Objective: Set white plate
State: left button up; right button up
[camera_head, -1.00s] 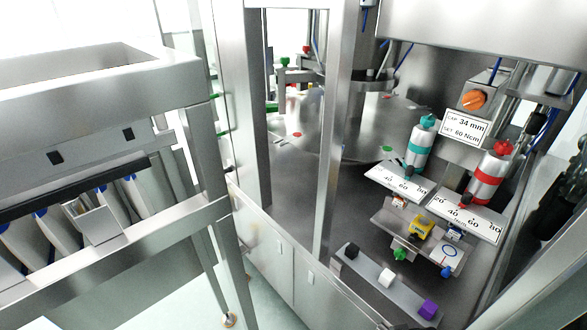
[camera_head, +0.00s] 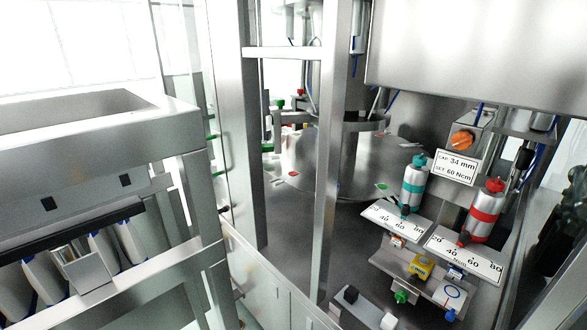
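Several white plates stand in the machine at right. One scale plate (camera_head: 382,215) with numbers lies below a teal-banded cylinder (camera_head: 414,188). A second scale plate (camera_head: 482,264) marked in Ncm lies below a red-banded cylinder (camera_head: 486,212). A white sign (camera_head: 455,168) behind them reads "CAP 34 mm, SET 60 Ncm". A small white plate with a blue ring (camera_head: 452,296) is on the metal bracket in front. A white block (camera_head: 389,321) sits on the rail at the bottom edge, partly cut off. Neither of my grippers is in view.
A yellow block (camera_head: 420,267), a green knob (camera_head: 401,296) and a blue knob (camera_head: 450,315) are on or at the bracket. A black block (camera_head: 351,294) sits on the rail. A metal post (camera_head: 327,190) stands left of these. An orange knob (camera_head: 462,141) is behind the sign.

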aim_at(448, 295)
jog(key=z, duration=1.4)
